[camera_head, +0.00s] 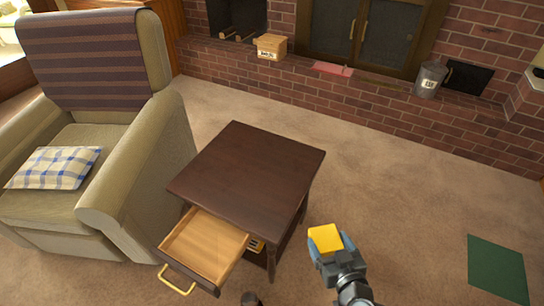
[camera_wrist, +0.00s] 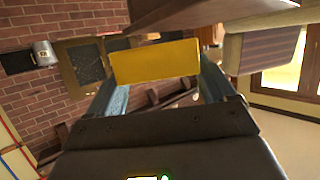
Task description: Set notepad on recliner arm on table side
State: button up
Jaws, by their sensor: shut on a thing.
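A yellow notepad (camera_head: 325,238) is held in my gripper (camera_head: 338,243), to the right of the side table. In the wrist view the notepad (camera_wrist: 156,62) sits between the two fingers of my gripper (camera_wrist: 158,75). The beige recliner (camera_head: 90,120) stands on the left. Its arm on the table side (camera_head: 130,165) has a bare, rounded top. The dark wooden table (camera_head: 250,165) stands between the recliner and my gripper, and its top is empty.
The table's drawer (camera_head: 205,245) is pulled out toward the front and looks empty. A plaid cushion (camera_head: 55,167) lies on the recliner seat. A brick hearth (camera_head: 350,95) runs along the back, with a small box (camera_head: 271,47) and a metal bucket (camera_head: 430,79). A green mat (camera_head: 497,268) lies at right.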

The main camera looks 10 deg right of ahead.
aim_at(112, 158)
jog(key=i+j, duration=0.1)
jog(key=j, duration=0.75)
jog(key=i+j, duration=0.1)
jog(key=j, duration=0.8)
jog(key=i+j, duration=0.1)
jog(key=j, duration=0.75)
jog(key=i+j, duration=0.1)
jog(key=j, duration=0.75)
jog(key=i+z, duration=0.05)
